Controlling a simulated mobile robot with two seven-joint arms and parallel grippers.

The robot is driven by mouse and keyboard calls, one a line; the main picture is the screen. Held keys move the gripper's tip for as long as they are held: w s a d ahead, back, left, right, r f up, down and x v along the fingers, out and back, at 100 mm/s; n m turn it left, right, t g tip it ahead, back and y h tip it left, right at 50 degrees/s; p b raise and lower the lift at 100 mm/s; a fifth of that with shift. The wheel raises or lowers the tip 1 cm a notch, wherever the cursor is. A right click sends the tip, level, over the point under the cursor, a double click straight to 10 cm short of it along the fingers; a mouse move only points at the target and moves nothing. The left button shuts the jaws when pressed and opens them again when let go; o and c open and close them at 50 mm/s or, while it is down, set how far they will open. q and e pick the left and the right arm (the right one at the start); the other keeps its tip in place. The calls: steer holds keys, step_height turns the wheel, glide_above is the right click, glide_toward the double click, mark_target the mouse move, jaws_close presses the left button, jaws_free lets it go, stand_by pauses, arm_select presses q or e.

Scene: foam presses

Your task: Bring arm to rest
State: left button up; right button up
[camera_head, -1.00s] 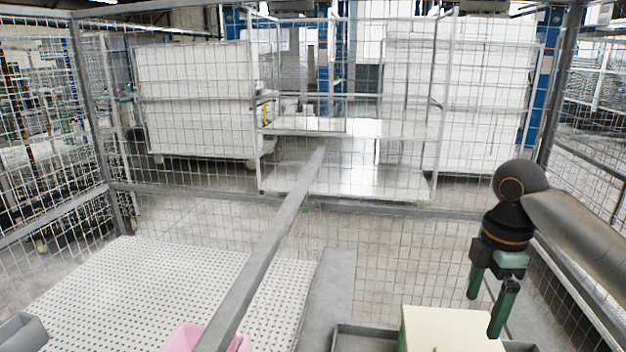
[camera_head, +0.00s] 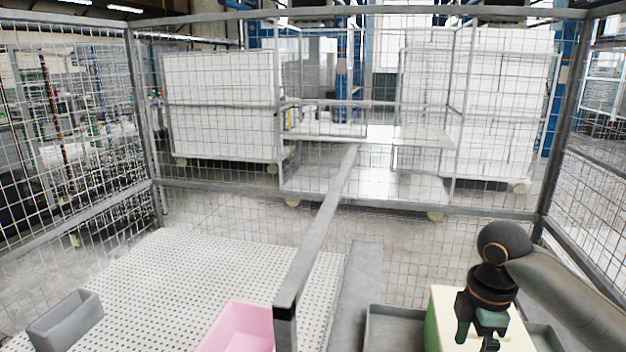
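My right arm comes in from the right. Its gripper (camera_head: 477,336) points down over a box with a cream top and green side (camera_head: 443,312). Its two dark green fingers look spread apart with nothing seen between them. The lower fingertips are partly hard to make out, and I cannot tell how far above the box they are. My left arm and gripper are not in view.
A pink bin (camera_head: 238,328) and a grey bin (camera_head: 66,322) are on the white perforated table (camera_head: 180,275). A grey bar (camera_head: 322,220) runs up the middle. A grey tray (camera_head: 385,322) is beside the box. Wire mesh fencing (camera_head: 75,170) encloses the area.

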steer(key=s+a+f+m+t+y, duration=0.1)
steer(key=s+a+f+m, duration=0.1)
steer(key=s+a+f, duration=0.4)
steer(key=s+a+f+m+t+y, duration=0.1)
steer(key=s+a+f+m, duration=0.1)
steer(key=s+a+f, duration=0.5)
steer(key=s+d+f+m+t+h, duration=0.1)
steer(key=s+d+f+m, duration=0.2)
steer(key=s+d+m, duration=0.15)
steer(key=s+d+f+m+h, duration=0.1)
steer(key=s+d+f+m, duration=0.25)
steer(key=s+m, duration=0.25)
steer(key=w+a+f+t+y, duration=0.1)
steer(key=w+a+f+t, duration=0.1)
steer(key=f, duration=0.3)
steer(key=w+a+f+t+y, duration=0.1)
steer(key=w+f+t, duration=0.1)
steer(key=f, duration=0.3)
steer(key=shift+w+a+t, duration=0.15)
steer(key=shift+a+t, duration=0.25)
steer(key=shift+t, duration=0.5)
steer(key=shift+f, duration=0.1)
